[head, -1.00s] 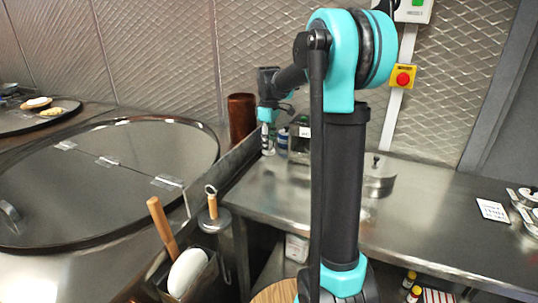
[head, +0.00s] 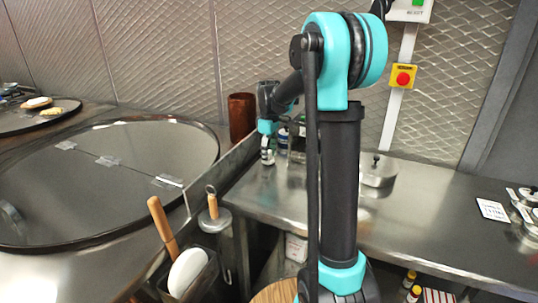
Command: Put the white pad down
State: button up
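A white oval pad (head: 187,271) stands tilted in a dark narrow holder (head: 212,268) at the lower left, beside a wooden handle (head: 162,222). A smaller white rounded thing (head: 37,102) lies on a dark round tray at the far left; I cannot tell whether it is also a pad. My gripper (head: 267,157) is small in the picture, pointing down over the back left end of the steel counter, well behind the holder. I see no white pad in it, and its fingers are too small to tell open from shut.
A brown cylinder (head: 242,117) and a low partition (head: 232,165) are close to my gripper. The steel counter (head: 420,215) is largely clear to the right.

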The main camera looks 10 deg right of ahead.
aim_at(269, 151)
dwell(0.3)
notch_tip(269, 151, up, 12)
jog(key=shift+r, duration=0.15)
dwell(0.4)
